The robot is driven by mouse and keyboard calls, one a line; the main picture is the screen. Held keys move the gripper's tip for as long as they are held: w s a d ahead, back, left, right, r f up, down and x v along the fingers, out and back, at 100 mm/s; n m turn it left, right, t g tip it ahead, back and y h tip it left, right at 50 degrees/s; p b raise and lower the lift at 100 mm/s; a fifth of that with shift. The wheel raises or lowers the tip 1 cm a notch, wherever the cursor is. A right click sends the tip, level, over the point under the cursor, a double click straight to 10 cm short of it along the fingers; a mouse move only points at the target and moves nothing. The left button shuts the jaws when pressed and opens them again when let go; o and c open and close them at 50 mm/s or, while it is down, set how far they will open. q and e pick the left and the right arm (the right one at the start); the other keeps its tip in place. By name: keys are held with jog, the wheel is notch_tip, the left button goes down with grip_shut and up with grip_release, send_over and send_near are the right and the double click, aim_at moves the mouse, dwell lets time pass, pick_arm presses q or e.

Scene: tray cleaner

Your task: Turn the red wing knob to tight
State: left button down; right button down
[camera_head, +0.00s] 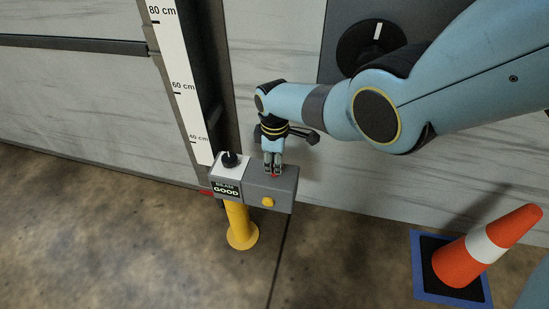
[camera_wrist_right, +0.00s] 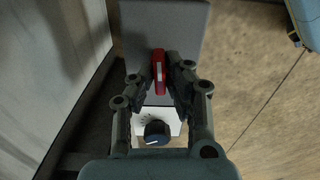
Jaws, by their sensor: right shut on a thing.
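The red wing knob (camera_wrist_right: 159,72) stands on top of the grey box in the right wrist view. It is a narrow red bar with a pale stripe. My right gripper (camera_wrist_right: 160,78) is shut on it, with one finger on each side. In the head view my right gripper (camera_head: 273,170) points down at the box, and only a little red of the knob (camera_head: 275,175) shows under the fingertips. I cannot read any tight marking by the knob. My left gripper is not in view.
The grey box (camera_head: 282,198) sits on a yellow post (camera_head: 237,222) and has a yellow button (camera_head: 267,202), a black knob (camera_head: 230,160) and a "BEAM GOOD" label (camera_head: 226,189). A height scale (camera_head: 180,85) stands behind. An orange cone (camera_head: 465,262) is at right.

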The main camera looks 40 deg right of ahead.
jog(key=shift+m, duration=0.6)
jog(key=c, duration=1.4)
grip_release()
jog(key=shift+o, duration=0.2)
notch_tip(320, 180, up, 12)
